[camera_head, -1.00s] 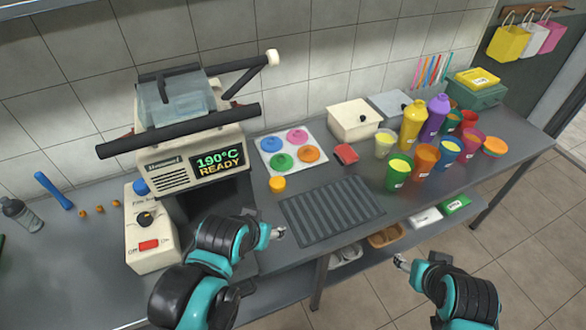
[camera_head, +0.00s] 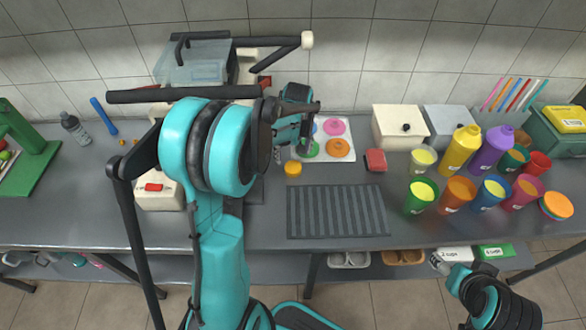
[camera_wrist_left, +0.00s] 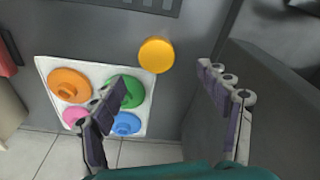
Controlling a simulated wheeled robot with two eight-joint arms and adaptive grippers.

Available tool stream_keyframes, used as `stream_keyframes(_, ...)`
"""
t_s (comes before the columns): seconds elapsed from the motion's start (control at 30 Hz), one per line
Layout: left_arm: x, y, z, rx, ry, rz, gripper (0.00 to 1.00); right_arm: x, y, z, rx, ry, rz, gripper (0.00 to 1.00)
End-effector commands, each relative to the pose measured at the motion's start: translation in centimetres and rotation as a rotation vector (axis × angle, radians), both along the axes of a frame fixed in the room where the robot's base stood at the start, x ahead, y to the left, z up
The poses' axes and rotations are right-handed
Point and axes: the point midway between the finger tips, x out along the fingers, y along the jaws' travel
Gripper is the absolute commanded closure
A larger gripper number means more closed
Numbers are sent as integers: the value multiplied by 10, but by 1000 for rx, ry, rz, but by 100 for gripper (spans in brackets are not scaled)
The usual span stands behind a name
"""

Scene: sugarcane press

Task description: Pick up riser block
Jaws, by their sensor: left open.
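No block is plainly marked as the riser. A small round yellow-orange block (camera_head: 293,168) stands on the counter by the disc mat; a red block (camera_head: 376,160) lies farther right. My left gripper (camera_head: 301,128) is over the mat's left part, partly hidden by my own arm. In the left wrist view its two fingers (camera_wrist_left: 162,78) are spread and empty, with the yellow-orange block (camera_wrist_left: 157,55) beyond the gap, apart from both. The red block (camera_wrist_left: 6,58) is at that view's left edge. My right gripper (camera_head: 474,268) is low at the right, before the counter, too small to read.
The white mat (camera_head: 351,153) holds coloured discs. A ribbed dark mat (camera_head: 337,211) lies in front. The press (camera_head: 170,190) stands left, largely hidden by my arm. Several cups and bottles crowd the right, including a yellow bottle (camera_head: 460,150). Bare counter lies around the yellow-orange block.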

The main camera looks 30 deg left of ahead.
Motion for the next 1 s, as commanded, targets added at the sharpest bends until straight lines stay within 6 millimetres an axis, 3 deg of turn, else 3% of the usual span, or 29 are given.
stream_keyframes(0.37, 6, 3, -40, -1, 3, 7, 24, 0, 0, -18, 0, 0, 0, 34)
stream_keyframes(0.6, 11, 5, -76, 0, 3, 6, 24, 0, 0, -37, 0, 0, 0, 34)
stream_keyframes(0.87, 11, 5, -78, 0, 3, 6, 24, 0, 0, -36, 0, 0, 0, 34)
stream_keyframes(1.0, 11, 5, -78, 0, 3, 6, 61, 0, 0, -36, 0, 0, 0, 34)
